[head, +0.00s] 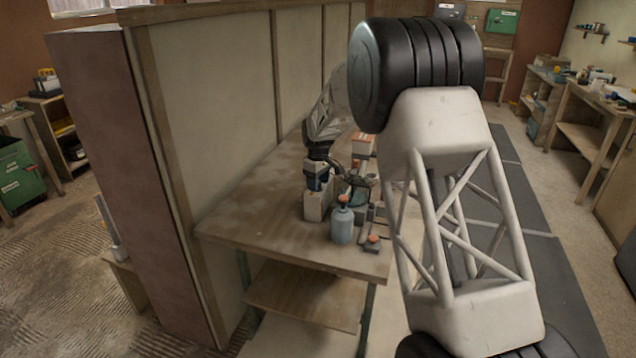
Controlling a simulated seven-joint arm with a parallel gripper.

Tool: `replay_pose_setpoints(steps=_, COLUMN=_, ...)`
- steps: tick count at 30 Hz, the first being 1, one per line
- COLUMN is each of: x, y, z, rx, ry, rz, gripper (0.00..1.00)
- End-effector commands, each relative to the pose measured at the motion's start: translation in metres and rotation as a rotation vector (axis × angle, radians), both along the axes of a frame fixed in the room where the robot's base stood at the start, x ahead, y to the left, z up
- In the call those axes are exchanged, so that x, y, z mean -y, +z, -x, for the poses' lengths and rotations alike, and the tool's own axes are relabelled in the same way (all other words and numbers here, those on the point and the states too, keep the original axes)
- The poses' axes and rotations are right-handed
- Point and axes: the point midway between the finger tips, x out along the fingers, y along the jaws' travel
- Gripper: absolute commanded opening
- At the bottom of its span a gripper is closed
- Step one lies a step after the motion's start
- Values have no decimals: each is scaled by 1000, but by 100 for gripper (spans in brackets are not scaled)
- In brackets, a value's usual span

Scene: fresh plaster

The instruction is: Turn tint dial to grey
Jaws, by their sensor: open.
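My gripper (364,183) is small and dark at the end of my arm, above the cluttered middle of the wooden workbench (270,235). Its jaws are open, though their fine outline blends with the objects behind. I cannot make out the tint dial or any grey mark on it in this view. A pale box-shaped unit (316,207) stands just left of and below my gripper. A blue bottle (342,226) with an orange top stands upright in front of it. My arm hides the right side of the bench.
A small dark item with an orange top (374,241) lies near the bench's front edge. A red and white box (362,147) stands behind my gripper. A panelled partition (215,120) borders the bench on the left. The bench's left front is clear.

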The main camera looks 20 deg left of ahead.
Motion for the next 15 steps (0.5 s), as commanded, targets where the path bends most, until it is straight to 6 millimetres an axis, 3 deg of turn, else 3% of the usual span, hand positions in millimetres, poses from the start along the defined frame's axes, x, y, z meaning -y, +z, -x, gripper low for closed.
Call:
replay_pose_setpoints(steps=10, x=0, y=-2, z=0, rx=0, ry=0, rz=0, gripper=55)
replay_pose_setpoints(steps=15, x=0, y=-2, z=0, rx=0, ry=0, rz=0, gripper=30)
